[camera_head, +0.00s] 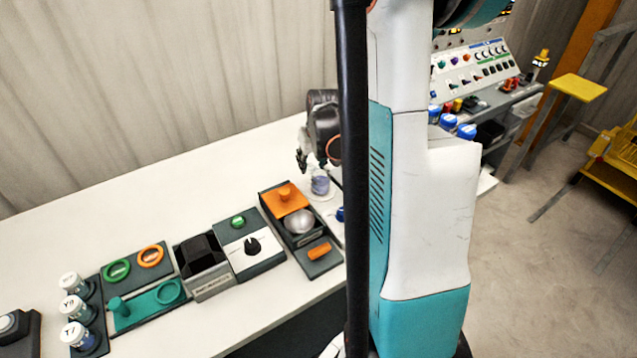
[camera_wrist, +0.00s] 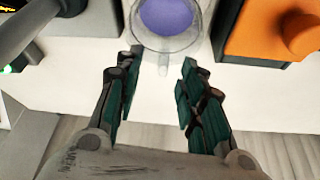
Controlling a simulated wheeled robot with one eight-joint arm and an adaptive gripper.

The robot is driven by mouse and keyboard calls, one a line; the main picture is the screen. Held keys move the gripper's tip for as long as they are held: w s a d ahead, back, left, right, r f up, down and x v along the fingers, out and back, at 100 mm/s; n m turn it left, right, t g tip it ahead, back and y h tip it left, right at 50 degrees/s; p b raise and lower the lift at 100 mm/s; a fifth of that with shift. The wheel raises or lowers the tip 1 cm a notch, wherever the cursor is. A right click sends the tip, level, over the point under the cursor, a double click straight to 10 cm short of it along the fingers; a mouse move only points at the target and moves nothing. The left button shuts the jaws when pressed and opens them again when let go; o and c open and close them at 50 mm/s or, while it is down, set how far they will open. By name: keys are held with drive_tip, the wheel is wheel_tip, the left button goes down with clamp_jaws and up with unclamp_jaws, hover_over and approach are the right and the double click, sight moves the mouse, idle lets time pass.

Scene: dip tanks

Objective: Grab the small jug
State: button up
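The small jug (camera_wrist: 168,20) is a clear round vessel with purple-blue contents, at the top of the wrist view, with a narrow handle or spout pointing towards my gripper. In the head view the jug (camera_head: 320,183) stands on the white table, close below my gripper (camera_head: 301,160). In the wrist view my gripper (camera_wrist: 156,85) is open, its two dark green-padded fingers apart with nothing between them but table. The jug lies just beyond the fingertips. My arm hides part of the table to the right of the jug.
An orange-lidded dark box (camera_wrist: 268,30) stands right of the jug in the wrist view.

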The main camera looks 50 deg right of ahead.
sight(310, 165)
drive_tip(key=x, duration=0.3)
drive_tip(key=shift+b, duration=0.35)
drive_tip(key=shift+a+r, duration=0.1)
clamp_jaws()
